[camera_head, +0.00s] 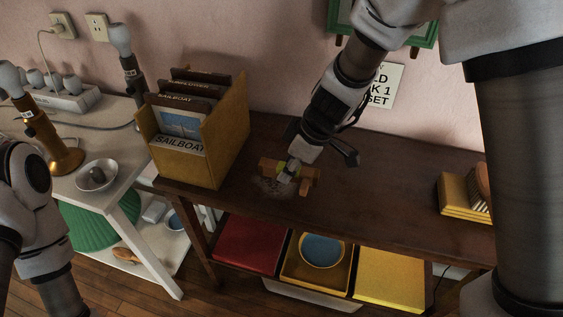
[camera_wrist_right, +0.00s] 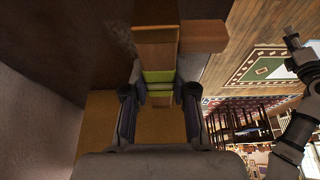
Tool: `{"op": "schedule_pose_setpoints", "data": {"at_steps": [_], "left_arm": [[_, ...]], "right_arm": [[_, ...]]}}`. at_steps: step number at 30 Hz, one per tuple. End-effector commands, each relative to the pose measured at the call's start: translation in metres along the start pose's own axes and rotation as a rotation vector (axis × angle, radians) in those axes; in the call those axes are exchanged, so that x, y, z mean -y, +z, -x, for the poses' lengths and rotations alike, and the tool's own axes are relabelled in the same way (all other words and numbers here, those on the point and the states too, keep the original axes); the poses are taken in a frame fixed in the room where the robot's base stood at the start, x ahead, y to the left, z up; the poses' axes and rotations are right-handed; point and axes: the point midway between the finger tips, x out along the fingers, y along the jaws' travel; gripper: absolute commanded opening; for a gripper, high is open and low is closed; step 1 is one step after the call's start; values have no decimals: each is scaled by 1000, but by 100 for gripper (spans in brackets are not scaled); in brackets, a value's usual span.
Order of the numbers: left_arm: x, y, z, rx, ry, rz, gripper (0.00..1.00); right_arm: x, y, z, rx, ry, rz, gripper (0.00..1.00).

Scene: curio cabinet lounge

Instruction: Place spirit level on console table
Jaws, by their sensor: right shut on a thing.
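The spirit level (camera_head: 304,187) is a small orange-brown wooden piece with a green part near its middle. My right gripper (camera_head: 287,171) is shut on it, over the front left part of the dark brown console table (camera_head: 376,190). I cannot tell whether the level touches the tabletop or hangs just above it. In the right wrist view, the level (camera_wrist_right: 156,38) lies beyond the fingers of my right gripper (camera_wrist_right: 160,92), with the green part near their tips. Part of my left arm shows at the left edge of the head view, but its gripper is not visible.
A yellow holder (camera_head: 222,135) with sailboat cards stands left of the level. A yellow box (camera_head: 463,196) sits at the table's right end. Red and yellow bins are below. A white table (camera_head: 100,180) with a lamp and bowl stands left. The tabletop's middle is clear.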

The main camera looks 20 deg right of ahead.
Motion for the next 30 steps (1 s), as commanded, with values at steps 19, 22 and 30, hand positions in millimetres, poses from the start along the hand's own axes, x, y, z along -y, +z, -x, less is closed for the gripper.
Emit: {"op": "schedule_pose_setpoints", "data": {"at_steps": [19, 22, 30], "left_arm": [[0, 0, 8, 1, 0, 0, 40], [0, 0, 3, 1, 0, 0, 40], [0, 0, 3, 1, 0, 0, 40]], "right_arm": [[-26, -7, -45, 0, 0, 0, 0], [-26, -6, -48, -1, 1, 0, 0], [-26, -6, -47, 0, 0, -1, 51]]}}
